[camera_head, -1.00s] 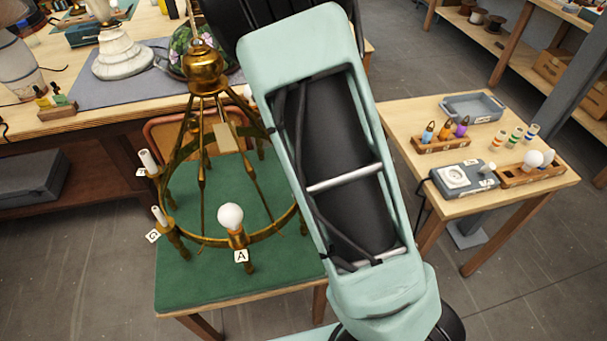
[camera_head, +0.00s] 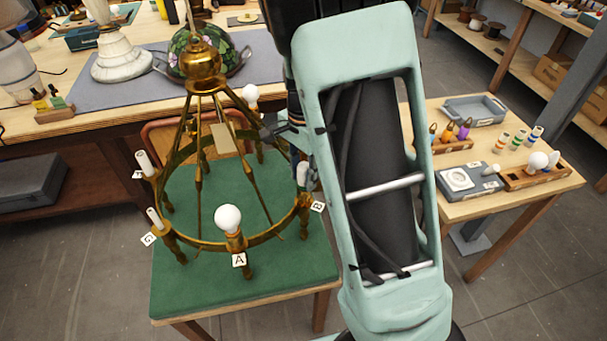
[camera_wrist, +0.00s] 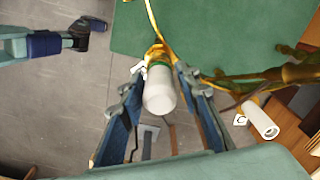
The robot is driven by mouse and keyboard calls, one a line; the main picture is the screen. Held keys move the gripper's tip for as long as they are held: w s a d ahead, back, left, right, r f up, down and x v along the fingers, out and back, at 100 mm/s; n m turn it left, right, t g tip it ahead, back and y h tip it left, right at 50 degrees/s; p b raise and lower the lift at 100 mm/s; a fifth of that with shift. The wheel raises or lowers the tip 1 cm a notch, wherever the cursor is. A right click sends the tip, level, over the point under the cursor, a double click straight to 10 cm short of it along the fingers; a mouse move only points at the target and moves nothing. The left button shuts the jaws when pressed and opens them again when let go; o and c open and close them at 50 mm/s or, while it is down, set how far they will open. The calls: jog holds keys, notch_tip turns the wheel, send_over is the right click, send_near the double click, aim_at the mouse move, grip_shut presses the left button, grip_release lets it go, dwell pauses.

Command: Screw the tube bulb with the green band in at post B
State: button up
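The tube bulb with the green band (camera_wrist: 160,94) is white and stands at a brass socket on the chandelier ring, its green band next to the brass. In the head view it shows only partly, above the tag for post B (camera_head: 317,207), behind my arm. My gripper (camera_wrist: 161,72) has its two fingers on either side of the bulb, with a visible gap on both sides, so it looks open. Whether the bulb is fully seated cannot be told. The brass chandelier (camera_head: 208,85) stands on the green mat (camera_head: 190,290).
A round bulb (camera_head: 228,219) sits at post A, with white tubes at the left posts, one near tag G (camera_head: 148,239). Another round bulb (camera_head: 250,93) is at the back. The right side table (camera_head: 480,207) holds a grey tray (camera_head: 475,109), a tester box and bulb racks.

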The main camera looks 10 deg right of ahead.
grip_shut()
jog(key=shift+r+m+p, duration=0.25)
jog(key=shift+m+p, duration=0.65)
jog(key=shift+p, duration=0.1)
jog(key=shift+m+p, duration=0.5)
jog(key=shift+m, duration=0.2)
jog(key=m+p, duration=0.2)
jog(key=shift+m, duration=0.4)
jog(key=shift+f+m, duration=0.15)
jog(key=shift+m, duration=0.35)
jog(key=shift+f+m, duration=0.15)
jog(key=shift+m, duration=0.35)
